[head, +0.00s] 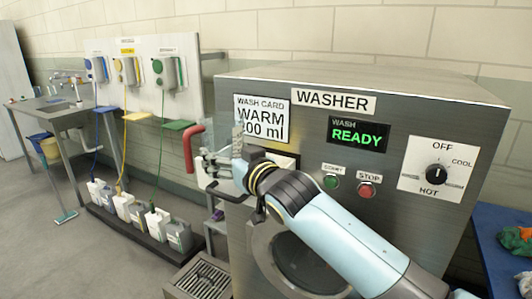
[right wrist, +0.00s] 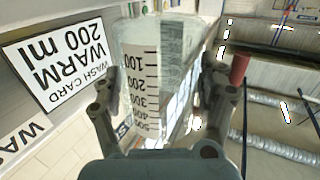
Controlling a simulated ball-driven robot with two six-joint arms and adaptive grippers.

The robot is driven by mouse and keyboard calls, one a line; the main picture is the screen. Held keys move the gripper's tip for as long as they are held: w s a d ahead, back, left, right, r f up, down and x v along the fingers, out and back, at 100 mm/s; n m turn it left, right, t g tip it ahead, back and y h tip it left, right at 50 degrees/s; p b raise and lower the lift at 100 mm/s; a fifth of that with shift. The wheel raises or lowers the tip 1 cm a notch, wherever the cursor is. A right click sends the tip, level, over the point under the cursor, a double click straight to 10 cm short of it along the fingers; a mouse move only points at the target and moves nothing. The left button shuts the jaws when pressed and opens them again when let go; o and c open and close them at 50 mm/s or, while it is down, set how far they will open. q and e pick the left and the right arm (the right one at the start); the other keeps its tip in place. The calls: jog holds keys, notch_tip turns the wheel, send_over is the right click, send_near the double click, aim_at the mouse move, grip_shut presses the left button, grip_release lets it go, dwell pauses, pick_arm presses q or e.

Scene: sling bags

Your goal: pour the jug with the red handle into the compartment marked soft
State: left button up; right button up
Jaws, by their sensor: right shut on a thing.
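My right gripper (head: 216,166) is shut on the clear jug, in front of the washer's upper left face. The jug's red handle (head: 190,151) sticks out to the left of the gripper and looks about upright. In the right wrist view, the clear jug (right wrist: 140,65) with its black scale stands between the fingers (right wrist: 160,80), and the red handle (right wrist: 239,68) is at its right. I cannot tell the liquid level. Behind my gripper is a drawer area (head: 285,160) of the washer, mostly hidden; no soft mark is readable. My left gripper is not in view.
The washer (head: 400,105) shows READY on its display (head: 357,134). Its wash card (head: 262,119) reads WARM 200 ml. Several jugs or bottles stand on a low dark shelf (head: 150,248) at left, below wall dispensers (head: 130,70). A blue table (head: 500,255) with cloths is at right.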

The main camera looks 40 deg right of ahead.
aim_at(231, 143)
jog(key=shift+r, duration=0.15)
notch_tip(231, 143, up, 3)
jog(key=p, duration=0.3)
dwell(0.5)
